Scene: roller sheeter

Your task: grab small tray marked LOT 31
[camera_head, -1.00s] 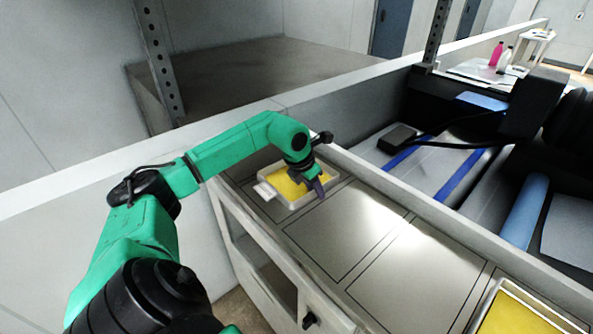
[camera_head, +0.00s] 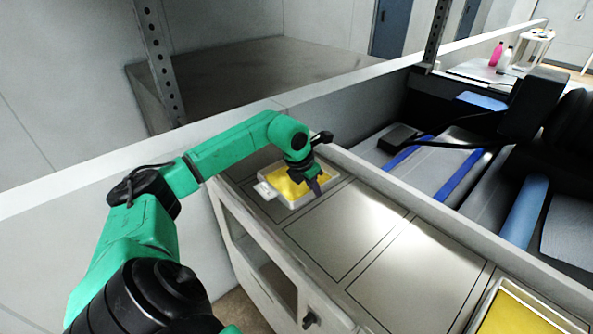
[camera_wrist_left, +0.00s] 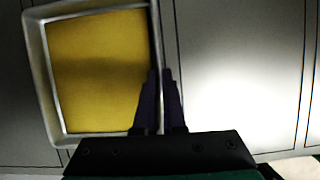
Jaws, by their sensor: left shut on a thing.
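A small tray (camera_head: 322,199) with a pale rim and a yellow filling stands at the far left end of the counter. A pale tab sticks out at its left side, and I cannot read any marking on it. My left gripper (camera_head: 317,184) reaches down at the tray's right side. In the left wrist view the two dark fingers (camera_wrist_left: 160,98) are close together on the right wall of the tray (camera_wrist_left: 42,75), shut on that wall. The tray looks level, and I cannot tell whether it is off the counter. My right gripper is not in view.
A second yellow-filled tray (camera_head: 478,322) sits at the lower right end of the counter. Outlined empty panels (camera_head: 385,255) lie between the trays. A low wall (camera_head: 410,195) runs along the counter's far side, with machinery and a blue roller (camera_head: 524,211) beyond.

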